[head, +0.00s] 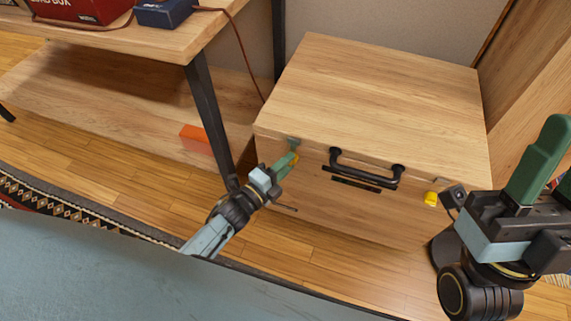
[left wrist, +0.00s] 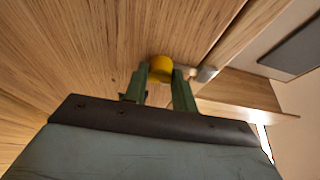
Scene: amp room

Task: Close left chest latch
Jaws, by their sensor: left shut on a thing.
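The wooden chest (head: 380,85) stands on the floor with its lid down and a black handle (head: 365,170) on its front. The left latch (head: 295,158) is yellow, with a small metal catch (head: 293,142) above it at the lid edge. My left gripper (head: 287,163) is shut on this latch, which hides part of it. In the left wrist view the yellow latch (left wrist: 160,68) sits between the green fingertips, beside a metal piece (left wrist: 207,73). The yellow right latch (head: 431,199) is untouched. My right gripper (head: 548,155) is right of the chest, apart from it; its opening is unclear.
A wooden bench (head: 130,45) with a dark metal leg (head: 208,125) stands left of the chest. A red box (head: 80,10) and a dark blue box (head: 164,13) are on it. An orange block (head: 195,138) lies on its lower shelf. A wooden panel rises at right.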

